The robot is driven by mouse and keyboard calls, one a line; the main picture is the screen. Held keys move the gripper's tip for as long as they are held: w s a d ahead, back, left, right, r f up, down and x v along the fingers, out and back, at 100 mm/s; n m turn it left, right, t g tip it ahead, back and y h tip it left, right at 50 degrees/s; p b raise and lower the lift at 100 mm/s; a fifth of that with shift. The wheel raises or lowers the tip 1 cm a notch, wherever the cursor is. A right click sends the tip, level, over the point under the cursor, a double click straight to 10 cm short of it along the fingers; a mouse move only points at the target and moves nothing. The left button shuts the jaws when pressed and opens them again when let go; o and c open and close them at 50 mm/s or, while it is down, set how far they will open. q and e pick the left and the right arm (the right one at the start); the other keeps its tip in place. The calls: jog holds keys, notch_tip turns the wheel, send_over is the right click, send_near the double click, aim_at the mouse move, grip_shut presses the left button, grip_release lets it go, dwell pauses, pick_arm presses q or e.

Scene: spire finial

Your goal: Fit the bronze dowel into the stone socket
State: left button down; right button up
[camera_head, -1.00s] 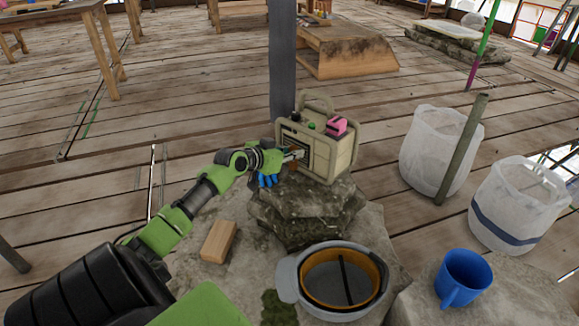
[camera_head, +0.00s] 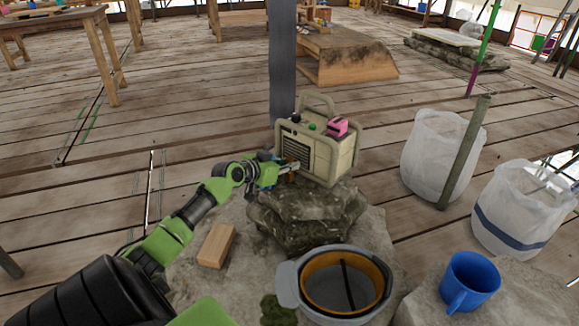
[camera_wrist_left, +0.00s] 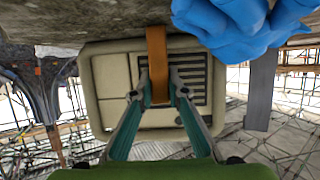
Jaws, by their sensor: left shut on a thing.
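My left gripper (camera_head: 289,168) is beside the left face of the beige box, just above the stacked stones (camera_head: 306,215). In the left wrist view its fingers (camera_wrist_left: 158,100) are shut on the bronze dowel (camera_wrist_left: 157,65), an orange-brown bar. The dowel extends from the fingertips toward the stone (camera_wrist_left: 90,20) at the top of that picture, and its far end overlaps the stone there. I cannot tell whether it touches or enters the stone. The socket opening is not visible in either view. My right gripper is not in view.
The beige box (camera_head: 325,155) with a pink item stands on the stones close to the gripper. Blue gloves (camera_wrist_left: 235,20) lie beside the dowel. A wooden block (camera_head: 216,245), a grey bucket (camera_head: 290,285) and a blue mug (camera_head: 468,280) are nearer. White bags stand right.

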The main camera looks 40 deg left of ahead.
pick_arm(q)
jog(key=shift+f, duration=0.2)
jog(key=c, duration=2)
grip_release()
jog(key=shift+r, duration=0.1)
